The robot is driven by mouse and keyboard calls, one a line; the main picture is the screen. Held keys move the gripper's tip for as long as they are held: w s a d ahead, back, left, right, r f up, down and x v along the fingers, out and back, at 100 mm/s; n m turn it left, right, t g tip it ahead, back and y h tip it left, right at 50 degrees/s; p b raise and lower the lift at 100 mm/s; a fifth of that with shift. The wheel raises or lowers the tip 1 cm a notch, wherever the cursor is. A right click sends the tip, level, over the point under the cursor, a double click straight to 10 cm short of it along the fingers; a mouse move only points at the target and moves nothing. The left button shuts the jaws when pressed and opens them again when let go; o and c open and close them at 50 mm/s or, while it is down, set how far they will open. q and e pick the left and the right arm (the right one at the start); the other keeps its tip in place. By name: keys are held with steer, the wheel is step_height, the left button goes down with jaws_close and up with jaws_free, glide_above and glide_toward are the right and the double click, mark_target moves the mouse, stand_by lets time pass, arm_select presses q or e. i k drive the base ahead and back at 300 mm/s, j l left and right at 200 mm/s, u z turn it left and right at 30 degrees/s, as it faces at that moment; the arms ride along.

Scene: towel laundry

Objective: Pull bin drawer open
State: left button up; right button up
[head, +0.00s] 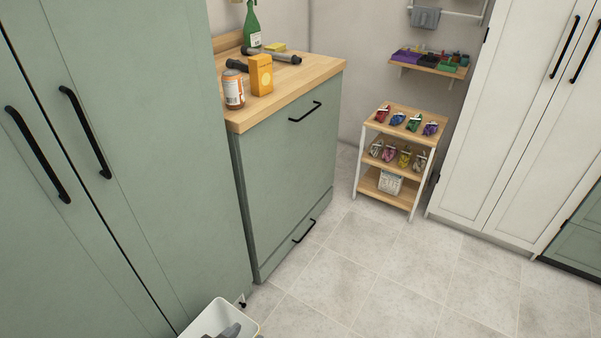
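A green lower cabinet with a wooden top stands left of centre in the head view. Its large upper front (285,160) has a black bar handle (305,112) near the top right. A low narrow drawer front (285,242) below it has a smaller black handle (304,231) close to the floor. Both fronts look shut. No label shows which front is the bin drawer. Neither of my grippers is in view.
A tall green cupboard (120,150) fills the left. A white basket (215,318) with grey cloth stands on the floor at the bottom. A small wooden shelf cart (400,150) and white wardrobe (500,130) stand right. The tiled floor (370,270) between is clear.

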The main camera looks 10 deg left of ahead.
mark_target(287, 160)
steer(key=i+l+z, duration=0.2)
steer(key=i+l, duration=0.2)
steer(key=i, duration=0.2)
steer(key=i+l, duration=0.15)
steer(key=i, duration=0.25)
steer(key=i+l, duration=0.2)
steer(key=i, duration=0.25)
steer(key=i+u, duration=0.2)
steer(key=u, duration=0.25)
steer(key=i+j+u, duration=0.1)
steer(key=u, duration=0.35)
steer(key=i+l+u, duration=0.1)
steer(key=i+u, duration=0.2)
steer(key=u, duration=0.2)
steer(key=i+l+u, duration=0.1)
steer(key=i+u, duration=0.2)
steer(key=u, duration=0.15)
